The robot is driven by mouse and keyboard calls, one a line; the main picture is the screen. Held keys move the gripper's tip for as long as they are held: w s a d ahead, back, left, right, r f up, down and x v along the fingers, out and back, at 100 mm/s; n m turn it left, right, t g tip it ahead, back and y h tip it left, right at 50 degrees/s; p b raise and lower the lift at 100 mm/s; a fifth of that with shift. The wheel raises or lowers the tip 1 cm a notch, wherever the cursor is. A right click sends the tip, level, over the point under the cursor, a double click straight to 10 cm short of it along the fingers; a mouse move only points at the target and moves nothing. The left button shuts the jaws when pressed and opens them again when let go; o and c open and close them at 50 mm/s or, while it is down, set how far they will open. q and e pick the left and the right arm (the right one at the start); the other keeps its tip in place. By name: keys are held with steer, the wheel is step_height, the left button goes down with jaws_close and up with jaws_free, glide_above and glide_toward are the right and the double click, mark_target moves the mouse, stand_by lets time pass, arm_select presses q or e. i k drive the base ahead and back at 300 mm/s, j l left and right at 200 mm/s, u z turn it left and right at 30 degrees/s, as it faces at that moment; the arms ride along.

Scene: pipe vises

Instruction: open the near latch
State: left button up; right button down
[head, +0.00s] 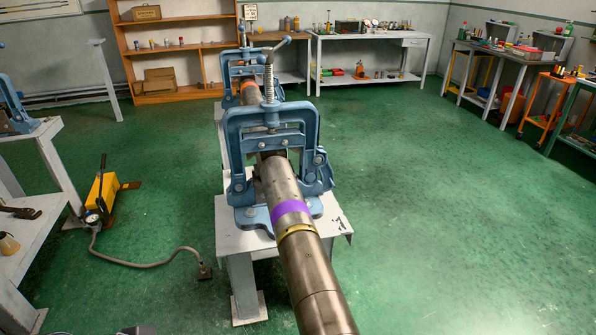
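The near pipe vise (270,150) is a blue frame standing upright on a white stand, with a vertical screw and a bar handle on top. A long steel pipe (300,250) with a purple band and a brass-coloured ring runs through it toward me. The near latch looks to be the blue hooked piece (319,172) on the right side of this vise, against the frame; its exact engagement is too small to tell. Neither of my grippers is in the head view.
A second blue vise (238,70) holds the pipe's far part. A yellow hand pump (102,188) with a hose lies on the floor at left. White tables stand at left and back. The green floor (440,220) right of the stand is clear.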

mark_target(326, 173)
steer(key=i+l+u, duration=0.1)
steer(key=l+u, duration=0.2)
steer(key=l, duration=0.4)
steer(key=l+u, duration=0.25)
steer(key=l, duration=0.5)
steer(key=i+l+u, duration=0.15)
steer(key=l, duration=0.25)
steer(key=i+l+u, duration=0.1)
steer(key=l, duration=0.3)
steer(key=i+l+u, duration=0.15)
steer(key=l, duration=0.25)
steer(key=i+l+u, duration=0.15)
steer(key=l, duration=0.3)
steer(key=i+z, duration=0.2)
steer(key=i, duration=0.4)
steer(key=i+j+z, duration=0.25)
steer(key=i, duration=0.3)
